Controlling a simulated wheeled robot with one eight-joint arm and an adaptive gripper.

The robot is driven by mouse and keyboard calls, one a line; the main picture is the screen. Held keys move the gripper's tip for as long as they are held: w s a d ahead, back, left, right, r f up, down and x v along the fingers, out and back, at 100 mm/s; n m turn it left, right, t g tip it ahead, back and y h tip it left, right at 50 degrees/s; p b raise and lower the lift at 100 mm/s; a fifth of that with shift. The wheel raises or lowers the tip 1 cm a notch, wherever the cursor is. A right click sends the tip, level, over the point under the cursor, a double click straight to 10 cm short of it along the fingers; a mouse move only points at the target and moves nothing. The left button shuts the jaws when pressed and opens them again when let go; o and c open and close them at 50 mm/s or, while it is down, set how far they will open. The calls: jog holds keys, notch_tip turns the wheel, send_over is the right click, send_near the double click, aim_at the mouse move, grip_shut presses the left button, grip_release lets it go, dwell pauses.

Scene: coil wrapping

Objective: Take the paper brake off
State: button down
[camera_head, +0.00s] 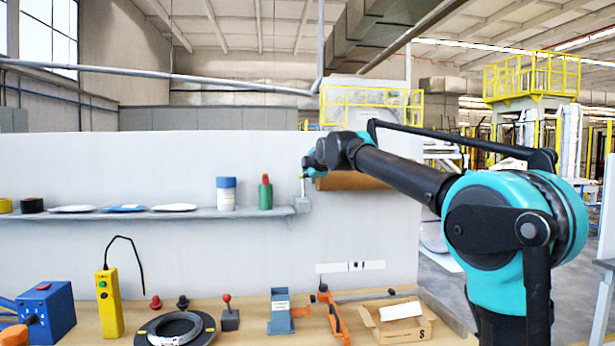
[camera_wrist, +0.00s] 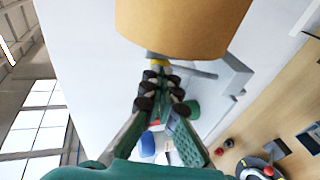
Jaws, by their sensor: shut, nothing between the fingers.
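A brown paper roll (camera_head: 350,181) is mounted on the white wall, at the right end of the shelf. It also shows large at the top of the wrist view (camera_wrist: 183,28). My gripper (camera_head: 308,172) is at the roll's left end, above a grey bracket (camera_head: 303,204). In the wrist view my gripper (camera_wrist: 160,78) points toward the roll's end. Its fingers are closed together with nothing held. A small yellow part (camera_wrist: 158,63) shows just beyond the fingertips, partly hidden by them. I cannot tell whether it is the paper brake or whether the fingers touch it.
The shelf (camera_head: 150,214) holds tape rolls, plates, a blue-white can (camera_head: 226,193) and a green bottle (camera_head: 265,192). The wooden bench (camera_head: 250,322) below carries a yellow control box (camera_head: 109,302), a black ring, tools and an open carton (camera_head: 398,320). The wall behind is close.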

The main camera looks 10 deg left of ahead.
jog(key=shift+w+a+r+g, duration=0.1)
jog(key=shift+w+a+g, duration=0.15)
jog(key=shift+w, duration=0.45)
jog(key=shift+w, duration=0.1)
jog(key=r+v, duration=0.1)
jog(key=v, duration=1.3)
jog(key=shift+w+a+r, duration=0.15)
jog(key=shift+a+r, duration=0.05)
